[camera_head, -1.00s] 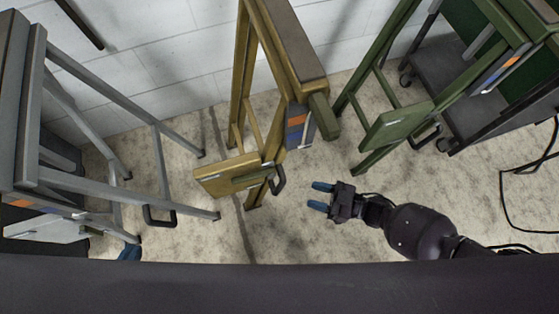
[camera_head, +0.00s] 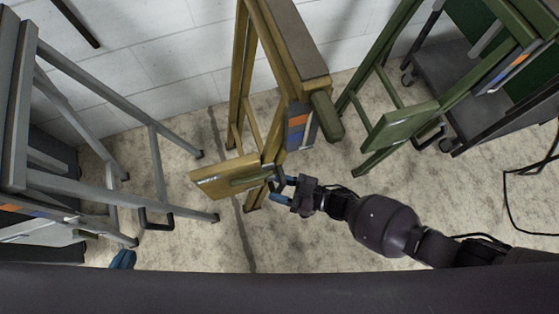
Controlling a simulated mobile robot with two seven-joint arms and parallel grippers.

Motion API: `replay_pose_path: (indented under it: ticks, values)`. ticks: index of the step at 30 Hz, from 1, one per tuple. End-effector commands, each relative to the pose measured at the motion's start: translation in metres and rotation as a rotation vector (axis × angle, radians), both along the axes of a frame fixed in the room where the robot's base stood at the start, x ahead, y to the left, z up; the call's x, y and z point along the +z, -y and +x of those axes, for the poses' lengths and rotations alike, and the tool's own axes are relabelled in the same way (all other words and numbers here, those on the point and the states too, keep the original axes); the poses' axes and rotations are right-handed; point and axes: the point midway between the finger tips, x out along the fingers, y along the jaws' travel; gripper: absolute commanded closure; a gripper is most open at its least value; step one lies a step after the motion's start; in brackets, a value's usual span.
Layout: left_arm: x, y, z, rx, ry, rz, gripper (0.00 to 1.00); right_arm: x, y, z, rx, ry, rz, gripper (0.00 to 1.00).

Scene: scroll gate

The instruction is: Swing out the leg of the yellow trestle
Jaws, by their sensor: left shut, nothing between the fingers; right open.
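The yellow trestle (camera_head: 238,85) stands in the middle of the head view with its legs on the floor. Its yellow panel (camera_head: 222,178) is low on the near side, with a dark handle at the panel's right end, now mostly hidden by my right gripper. My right gripper (camera_head: 275,187) is open, its blue fingertips at this handle. I cannot tell whether the handle is between the fingers or touched. My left gripper (camera_head: 122,259) shows only as blue fingertips at the lower left, shut and empty, away from the yellow trestle.
A grey trestle (camera_head: 90,80) with a black handle stands at the left. A green trestle (camera_head: 372,85) stands at the right, beside a dark cart (camera_head: 440,88). A black cable (camera_head: 505,205) lies at the far right. Floor between the trestles is clear.

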Motion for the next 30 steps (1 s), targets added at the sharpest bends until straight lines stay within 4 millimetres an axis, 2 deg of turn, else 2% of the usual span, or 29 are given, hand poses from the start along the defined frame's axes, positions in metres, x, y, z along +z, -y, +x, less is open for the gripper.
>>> replay_pose_path:
  ticks: [8,11,17,25,28,30]
  values:
    - [0.001,0.0,0.001,0.0,0.007,-0.001,1.0,0.0,-0.001,0.0,0.0,0.0,0.0,0.56]
    - [0.001,0.0,0.001,0.001,0.007,-0.001,1.0,0.0,-0.001,0.0,0.0,0.0,0.0,0.68]
    - [0.001,0.0,0.001,0.002,0.004,-0.001,1.0,0.0,-0.001,0.0,0.0,0.0,0.0,0.99]
    - [0.002,0.0,0.001,0.003,0.006,0.0,1.0,0.0,0.002,0.001,0.0,0.003,-0.007,1.0]
    - [0.006,-0.001,0.003,0.003,0.005,0.005,1.0,0.0,0.016,0.007,0.0,0.019,-0.048,1.0]
    - [0.007,0.001,0.002,-0.001,-0.011,0.011,1.0,-0.001,0.033,0.015,-0.001,0.038,-0.097,1.0]
